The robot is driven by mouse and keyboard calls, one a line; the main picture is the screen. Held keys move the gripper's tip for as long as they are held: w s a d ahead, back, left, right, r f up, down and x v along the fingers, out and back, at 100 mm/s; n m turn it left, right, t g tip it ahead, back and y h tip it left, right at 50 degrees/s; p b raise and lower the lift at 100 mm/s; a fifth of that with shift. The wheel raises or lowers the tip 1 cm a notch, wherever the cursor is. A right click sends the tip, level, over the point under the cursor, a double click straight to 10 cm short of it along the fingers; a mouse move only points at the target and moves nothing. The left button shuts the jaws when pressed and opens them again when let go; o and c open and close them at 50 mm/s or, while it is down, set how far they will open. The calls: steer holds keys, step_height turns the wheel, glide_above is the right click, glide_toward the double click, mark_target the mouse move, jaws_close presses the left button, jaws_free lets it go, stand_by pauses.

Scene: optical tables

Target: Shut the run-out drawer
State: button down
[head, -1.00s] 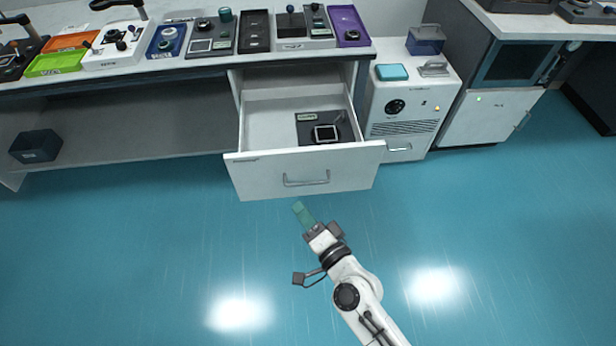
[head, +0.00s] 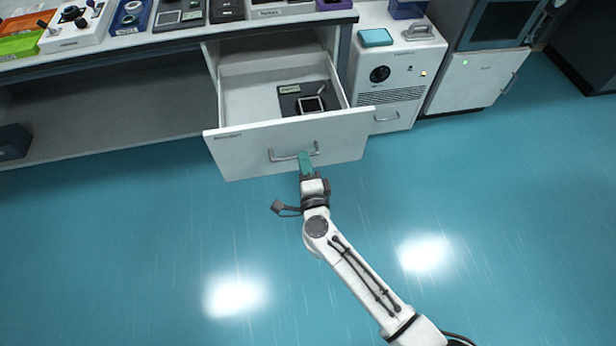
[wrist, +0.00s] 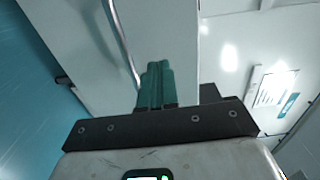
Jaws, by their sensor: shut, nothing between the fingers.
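The run-out drawer (head: 235,152) is white and stands pulled out from under the bench in the head view. A grey bar handle (head: 284,157) is on its front. Inside lies a dark tray with a small square-framed device (head: 311,104). My gripper (head: 305,157) has green fingers, shut and empty, with the tips at the drawer front by the right part of the handle. In the wrist view the shut fingers (wrist: 156,80) point at the white drawer front (wrist: 175,35), beside the handle bar (wrist: 122,40). I cannot tell whether they touch it.
A white cabinet unit (head: 398,62) with a dial and vents stands right of the drawer. A dark box (head: 14,141) sits on the low shelf at left. The bench top (head: 230,27) carries trays and instruments. The blue floor (head: 130,250) before the drawer is clear.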

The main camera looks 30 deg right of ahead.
mark_target(298, 136)
steer(key=x, duration=0.5)
steer(key=shift+w+d+b, duration=0.2)
steer(key=shift+w+b, duration=0.15)
steer(key=shift+w, duration=0.1)
